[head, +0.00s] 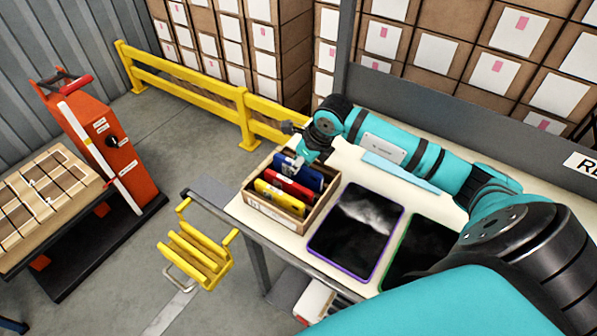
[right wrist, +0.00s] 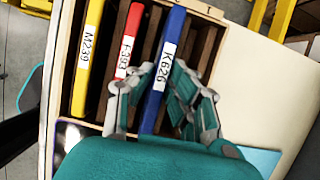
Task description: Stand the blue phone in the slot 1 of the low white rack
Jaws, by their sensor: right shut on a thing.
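A slim blue item (head: 311,177) stands in a wooden slotted box on the table. It has a white label reading K626 in the right wrist view (right wrist: 168,52); I cannot tell from its edge whether it is a phone. My right gripper (head: 295,163) reaches down over the box. In the right wrist view its fingers (right wrist: 158,78) sit on both sides of the blue item, shut on it. The item is still between the box walls. My left gripper is not in view. I cannot make out a low white rack in either view.
The wooden box (head: 262,212) also holds a red item (head: 289,187) and a yellow item (head: 279,197). Two dark tablets, purple-edged (head: 355,232) and green-edged (head: 418,246), lie beside it. A light-blue flat piece (head: 402,173) lies behind.

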